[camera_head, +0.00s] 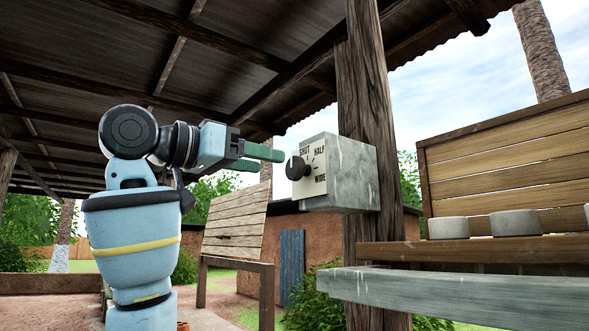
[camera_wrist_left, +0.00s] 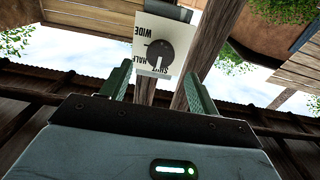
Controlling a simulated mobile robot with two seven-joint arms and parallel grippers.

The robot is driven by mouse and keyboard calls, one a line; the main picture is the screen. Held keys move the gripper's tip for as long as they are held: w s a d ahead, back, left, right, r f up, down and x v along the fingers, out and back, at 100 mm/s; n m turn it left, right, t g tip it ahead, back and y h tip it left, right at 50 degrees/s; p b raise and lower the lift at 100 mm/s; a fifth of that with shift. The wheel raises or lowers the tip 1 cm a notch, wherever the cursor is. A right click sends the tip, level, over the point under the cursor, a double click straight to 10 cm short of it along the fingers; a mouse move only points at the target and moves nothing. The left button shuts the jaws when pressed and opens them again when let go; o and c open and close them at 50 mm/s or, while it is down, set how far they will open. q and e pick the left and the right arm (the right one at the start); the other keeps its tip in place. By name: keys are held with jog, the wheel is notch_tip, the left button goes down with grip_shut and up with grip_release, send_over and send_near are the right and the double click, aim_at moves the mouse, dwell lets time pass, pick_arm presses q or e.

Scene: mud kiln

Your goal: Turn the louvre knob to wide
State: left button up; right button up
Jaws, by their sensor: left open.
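The louvre knob (camera_head: 295,168) is a dark round knob on the pale front plate of a grey box (camera_head: 349,178), which is fixed to a wooden post. The plate reads SHUT at top, HALF at upper right and WIDE at lower right. My left gripper (camera_head: 266,160) is open and empty, its green fingers pointing at the knob with a small gap before it. In the left wrist view the knob (camera_wrist_left: 160,57) appears ahead, between the two fingertips (camera_wrist_left: 157,74), with the lettering upside down. Which label the knob points to is hard to tell. My right gripper is out of view.
The rough wooden post (camera_head: 367,100) stands right behind the box. At right, a bench with a grey front edge (camera_head: 460,300) and a plank back holds pale round blocks (camera_head: 515,222). A slatted wooden panel (camera_head: 235,222) stands behind, below my left gripper.

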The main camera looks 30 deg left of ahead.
aim_at(291, 168)
pick_arm(q)
jog(key=shift+x, duration=4)
jog(key=c, duration=0.9)
